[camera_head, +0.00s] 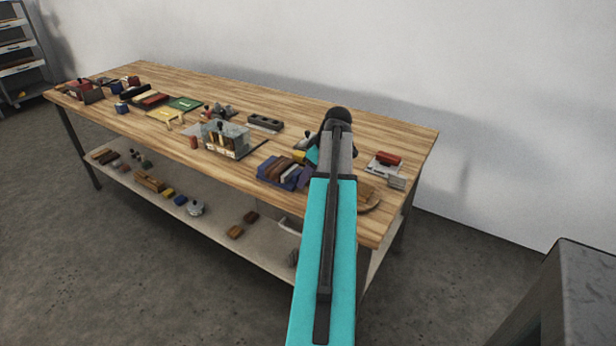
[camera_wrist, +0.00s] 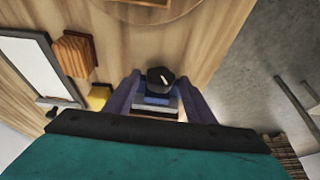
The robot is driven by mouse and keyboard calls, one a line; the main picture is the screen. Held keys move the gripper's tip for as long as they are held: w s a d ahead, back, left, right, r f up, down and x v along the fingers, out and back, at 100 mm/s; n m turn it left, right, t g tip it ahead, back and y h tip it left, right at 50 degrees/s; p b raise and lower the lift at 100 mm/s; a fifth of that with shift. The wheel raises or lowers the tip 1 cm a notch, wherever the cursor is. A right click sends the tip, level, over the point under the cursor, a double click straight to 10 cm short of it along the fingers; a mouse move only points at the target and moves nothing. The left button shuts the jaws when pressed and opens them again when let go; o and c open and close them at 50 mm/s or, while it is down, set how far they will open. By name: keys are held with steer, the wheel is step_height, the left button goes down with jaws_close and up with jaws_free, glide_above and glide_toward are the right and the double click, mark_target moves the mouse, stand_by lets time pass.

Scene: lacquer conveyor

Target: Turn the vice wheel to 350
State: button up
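A small black round knob with a white pointer mark, probably the vice wheel (camera_wrist: 160,74), shows in the wrist view. It sits on a small blue and grey body, probably the vice (camera_wrist: 157,100). Any scale or number is too small to read. My gripper (camera_wrist: 158,82) has its two purple fingers apart, one on each side of the knob, with a gap to it. I cannot tell how far above the knob the fingertips are. In the head view my arm hides the wheel, and only a bit of a purple finger (camera_head: 305,177) shows beside it.
The wooden workbench (camera_head: 300,110) holds a blue rack with brown blocks (camera_head: 277,176) left of my arm. A red block on a pale base (camera_head: 386,158) stands to the right. In the wrist view a brown block (camera_wrist: 75,54) and a yellow piece (camera_wrist: 99,96) are left of the fingers.

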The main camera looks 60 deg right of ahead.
steer(key=c, duration=0.7)
steer(key=shift+a, duration=0.35)
steer(key=shift+c, duration=0.7)
steer(key=shift+d, duration=0.3)
steer(key=shift+d, duration=0.1)
steer(key=shift+p, duration=0.3)
steer(key=shift+d+r+m+y+p, duration=0.1)
steer(key=shift+d+m+y+p, duration=0.1)
steer(key=shift+y+p, duration=0.45)
steer(key=shift+d+m+y+p, duration=0.1)
steer(key=shift+d+y+p, duration=0.1)
steer(key=shift+y+p, duration=0.4)
steer(key=y, duration=0.1)
steer(key=y+p, duration=0.1)
steer(key=shift+d+m+y, duration=0.3)
steer(key=shift+y, duration=0.05)
steer(key=shift+f+t+y+p, duration=0.3)
steer(key=shift+y+p, duration=0.25)
steer(key=shift+y, duration=0.35)
steer(key=shift+m, duration=0.3)
